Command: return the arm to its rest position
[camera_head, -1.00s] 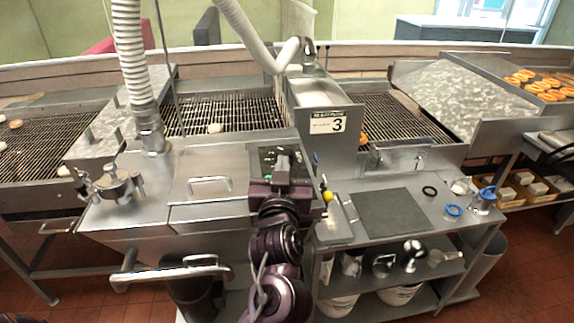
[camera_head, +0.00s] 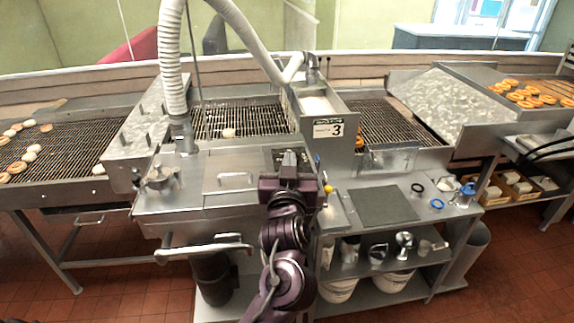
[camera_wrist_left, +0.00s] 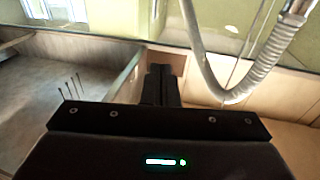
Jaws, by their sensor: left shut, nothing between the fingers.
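My left arm (camera_head: 287,232) is dark purple and rises from the bottom middle of the head view. Its left gripper (camera_head: 291,160) is at the top of the arm, in front of the metal machine and below the sign with the number 3. In the left wrist view the gripper's dark fingers (camera_wrist_left: 161,84) are together, with nothing between them. My right gripper does not show in either view.
A metal cabinet (camera_head: 224,190) with handles stands beside the arm. To the right is a work table with a grey mat (camera_head: 385,204) and a shelf of vessels below. Conveyors with doughnuts (camera_head: 530,93) run behind. A white ribbed hose (camera_head: 170,60) hangs at the upper left.

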